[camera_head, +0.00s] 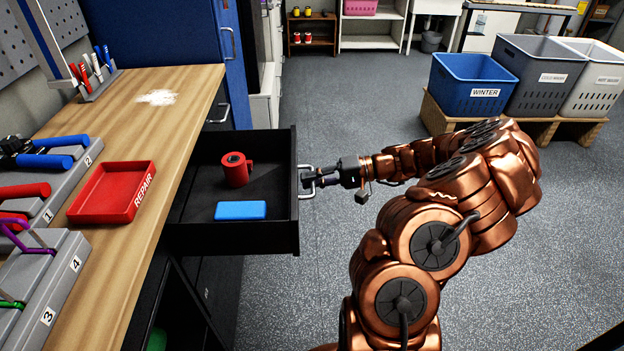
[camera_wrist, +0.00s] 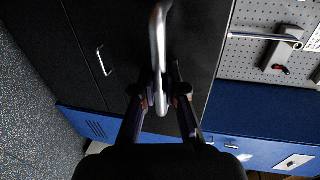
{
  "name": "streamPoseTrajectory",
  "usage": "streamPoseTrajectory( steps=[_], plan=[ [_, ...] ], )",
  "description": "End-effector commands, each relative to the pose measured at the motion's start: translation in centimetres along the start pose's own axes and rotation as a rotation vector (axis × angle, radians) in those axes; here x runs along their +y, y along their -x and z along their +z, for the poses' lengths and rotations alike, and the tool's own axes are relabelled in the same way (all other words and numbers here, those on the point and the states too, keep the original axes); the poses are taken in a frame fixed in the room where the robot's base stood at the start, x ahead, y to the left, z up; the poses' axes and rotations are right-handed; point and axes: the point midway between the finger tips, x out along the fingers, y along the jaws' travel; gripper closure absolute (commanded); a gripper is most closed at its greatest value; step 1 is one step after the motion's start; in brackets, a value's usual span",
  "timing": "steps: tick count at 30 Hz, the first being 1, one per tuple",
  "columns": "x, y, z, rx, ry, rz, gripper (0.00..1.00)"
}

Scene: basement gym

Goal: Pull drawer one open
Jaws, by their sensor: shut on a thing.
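A black drawer (camera_head: 277,240) stands pulled out from under the wooden workbench in the head view. A red mug (camera_head: 236,169) and a blue block (camera_head: 240,210) are inside it. Its silver handle (camera_head: 306,182) is on the front face, and it also shows in the wrist view (camera_wrist: 158,50). My gripper (camera_head: 318,177) is at the handle, its fingers closed around the bar; in the wrist view the fingers (camera_wrist: 161,98) sit on either side of the bar. I cannot read any number on the drawer.
The workbench (camera_head: 160,110) holds a red REPAIR tray (camera_head: 112,192) and numbered grey tool holders (camera_head: 50,290). A blue cabinet (camera_head: 165,50) stands behind the drawer. Bins, including a blue WINTER bin (camera_head: 470,85), sit on a low wooden stand at the right. Floor beside the drawer is clear.

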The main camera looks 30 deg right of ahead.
Motion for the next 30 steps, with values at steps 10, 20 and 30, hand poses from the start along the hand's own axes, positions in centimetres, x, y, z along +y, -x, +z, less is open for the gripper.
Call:
streamPoseTrajectory(
  steps=[10, 20, 30],
  plan=[
    [0.1, 0.0, 0.0, 0.000, 0.000, 0.001, 0.63],
    [0.0, 0.6, 0.0, 0.002, 0.000, 0.000, 0.63],
    [0.1, 5.8, -0.1, 0.005, 0.001, 0.003, 0.63]
  ],
)
